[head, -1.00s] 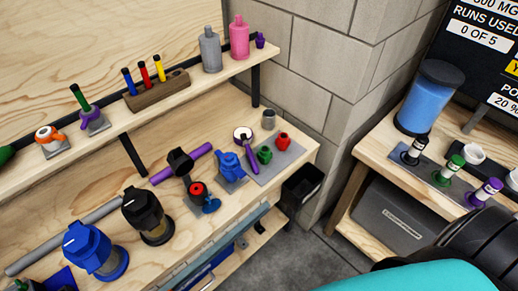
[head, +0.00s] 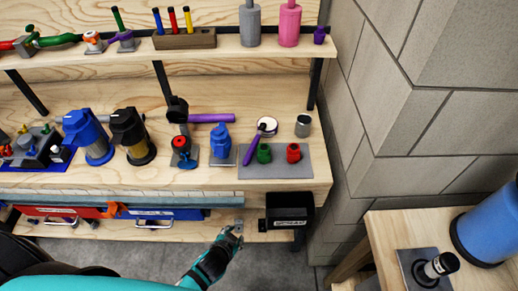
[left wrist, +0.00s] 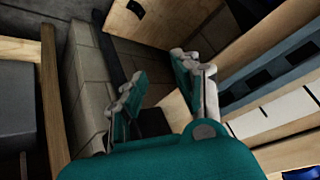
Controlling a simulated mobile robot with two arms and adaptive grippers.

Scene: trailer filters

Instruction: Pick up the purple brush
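A purple-handled tool with a round pale head, seemingly the purple brush (head: 251,149), lies on a grey mat (head: 287,167) at the right end of the workbench. Its handle slants down-left from the head. My left gripper (head: 234,232) is low in front of the bench, below the mat in the picture and apart from the brush. In the left wrist view my left gripper (left wrist: 165,85) has its fingers spread with nothing between them. The brush cannot be made out there. My right gripper is not in view.
Green (head: 264,153) and red (head: 293,153) pieces sit on the mat by the brush. A metal cup (head: 303,126) stands behind. A blue device (head: 221,142) stands to its left. A black bin (head: 289,212) hangs below the bench edge. A shelf (head: 225,48) runs above the bench.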

